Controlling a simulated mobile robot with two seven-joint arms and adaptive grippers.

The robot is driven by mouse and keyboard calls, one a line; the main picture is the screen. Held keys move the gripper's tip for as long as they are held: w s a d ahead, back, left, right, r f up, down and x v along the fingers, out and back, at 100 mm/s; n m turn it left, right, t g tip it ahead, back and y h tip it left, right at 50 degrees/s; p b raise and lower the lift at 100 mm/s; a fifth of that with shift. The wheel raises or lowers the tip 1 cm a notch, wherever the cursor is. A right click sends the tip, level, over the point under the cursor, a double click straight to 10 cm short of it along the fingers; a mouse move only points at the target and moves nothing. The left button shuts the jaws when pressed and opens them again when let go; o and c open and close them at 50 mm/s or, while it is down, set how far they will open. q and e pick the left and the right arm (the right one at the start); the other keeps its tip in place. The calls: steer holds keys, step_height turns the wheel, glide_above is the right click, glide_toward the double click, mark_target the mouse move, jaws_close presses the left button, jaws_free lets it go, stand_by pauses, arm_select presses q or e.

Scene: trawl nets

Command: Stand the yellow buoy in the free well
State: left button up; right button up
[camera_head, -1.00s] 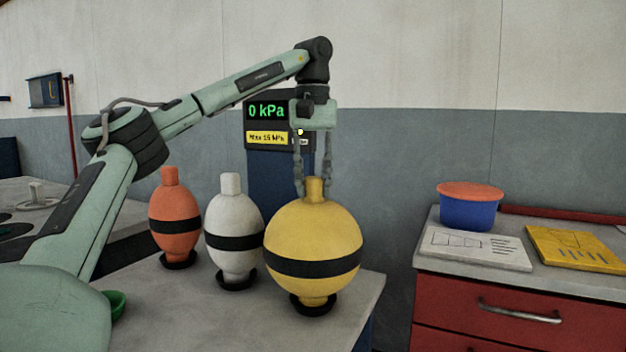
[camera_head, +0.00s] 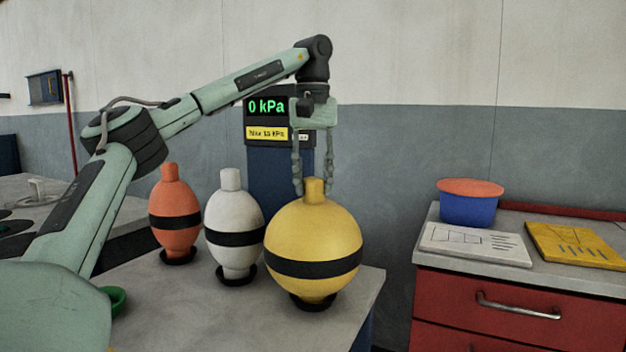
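The yellow buoy (camera_head: 313,230) is a large ball with a black band and a short neck. It stands upright in a black ring (camera_head: 313,302) near the front right of the grey table. My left gripper (camera_head: 313,188) is above it, pointing down, its two fingers on either side of the neck. The fingers look open, with a slight gap to the neck. My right gripper is not in view. I cannot make out for certain which well is free; dark round spots (camera_head: 15,227) show on the far left surface.
An orange buoy (camera_head: 174,205) and a white buoy (camera_head: 234,212) stand in black rings left of the yellow one. A display (camera_head: 267,110) reading 0 kPa stands behind. A green bowl (camera_head: 113,302) is partly hidden by my arm. A red cabinet (camera_head: 500,310) stands at right.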

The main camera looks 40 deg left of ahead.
arm_select(q)
steer(key=o, duration=0.3)
step_height(320, 180, up, 12)
steer(key=shift+r, duration=0.1)
stand_by(0.6)
stand_by(0.5)
